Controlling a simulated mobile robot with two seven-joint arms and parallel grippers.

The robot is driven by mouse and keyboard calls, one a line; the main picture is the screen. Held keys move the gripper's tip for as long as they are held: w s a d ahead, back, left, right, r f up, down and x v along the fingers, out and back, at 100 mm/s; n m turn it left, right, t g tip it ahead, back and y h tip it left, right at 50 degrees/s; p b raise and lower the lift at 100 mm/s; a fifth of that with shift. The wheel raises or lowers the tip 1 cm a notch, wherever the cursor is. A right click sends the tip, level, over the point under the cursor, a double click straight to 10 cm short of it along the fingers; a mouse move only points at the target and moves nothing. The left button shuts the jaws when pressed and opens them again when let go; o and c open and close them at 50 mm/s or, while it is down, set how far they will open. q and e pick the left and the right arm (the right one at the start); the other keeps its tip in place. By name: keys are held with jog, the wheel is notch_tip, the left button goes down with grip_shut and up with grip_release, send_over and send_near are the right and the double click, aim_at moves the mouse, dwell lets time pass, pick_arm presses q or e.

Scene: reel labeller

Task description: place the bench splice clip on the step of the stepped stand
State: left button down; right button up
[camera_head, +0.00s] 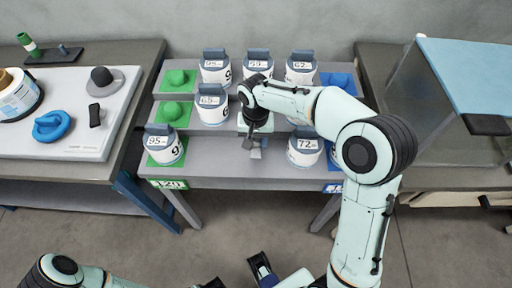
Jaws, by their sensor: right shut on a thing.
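The stepped stand (215,170) is a grey three-level stand in the middle of the head view. My right gripper (256,146) reaches down over its lowest, front level, between two white tubs. It is shut on a small grey-blue piece (256,153), which I take to be the bench splice clip. The fingers hide most of it, and I cannot tell whether it touches the surface. Parts of my left arm show at the bottom edge; the state of its gripper is not clear there.
A left bench (70,150) holds a white board with small parts. A clear-sided case (425,90) stands right.

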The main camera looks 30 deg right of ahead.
aim_at(256, 148)
jog(key=shift+f, duration=1.95)
jog(key=shift+f+b, duration=0.2)
jog(key=shift+b, duration=0.1)
jog(key=o, duration=1)
jog(key=shift+o, duration=0.2)
jog(key=shift+r, duration=0.1)
notch_tip(256, 148, up, 12)
jog(key=shift+r+p, duration=0.15)
jog(key=shift+p, duration=0.9)
